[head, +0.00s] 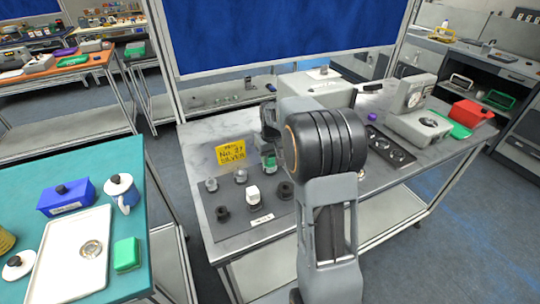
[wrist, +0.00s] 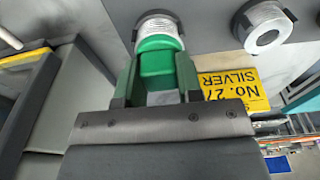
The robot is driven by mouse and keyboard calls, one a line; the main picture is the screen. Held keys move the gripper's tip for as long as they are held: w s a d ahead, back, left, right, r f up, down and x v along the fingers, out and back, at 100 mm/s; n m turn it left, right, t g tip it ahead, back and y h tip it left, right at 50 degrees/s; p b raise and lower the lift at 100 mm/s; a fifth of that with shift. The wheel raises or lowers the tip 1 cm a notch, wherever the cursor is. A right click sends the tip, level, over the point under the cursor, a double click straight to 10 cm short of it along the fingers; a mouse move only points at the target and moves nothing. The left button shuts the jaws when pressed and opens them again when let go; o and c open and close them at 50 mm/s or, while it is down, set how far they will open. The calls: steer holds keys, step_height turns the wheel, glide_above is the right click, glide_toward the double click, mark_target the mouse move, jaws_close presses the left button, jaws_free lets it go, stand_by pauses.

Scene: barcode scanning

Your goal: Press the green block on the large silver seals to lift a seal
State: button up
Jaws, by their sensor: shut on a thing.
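In the head view two silver seals (head: 240,176) (head: 211,185) stand left of the gripper.
The yellow sign (head: 231,153) stands close to the gripper. Black pieces (head: 223,213) (head: 285,190) and a white-topped piece (head: 254,194) stand on the mat's front. My arm hides part of the bench. Grey devices (head: 420,125) stand at right.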

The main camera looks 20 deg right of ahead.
steer(key=shift+r+p, duration=2.4)
steer(key=shift+r, duration=1.05)
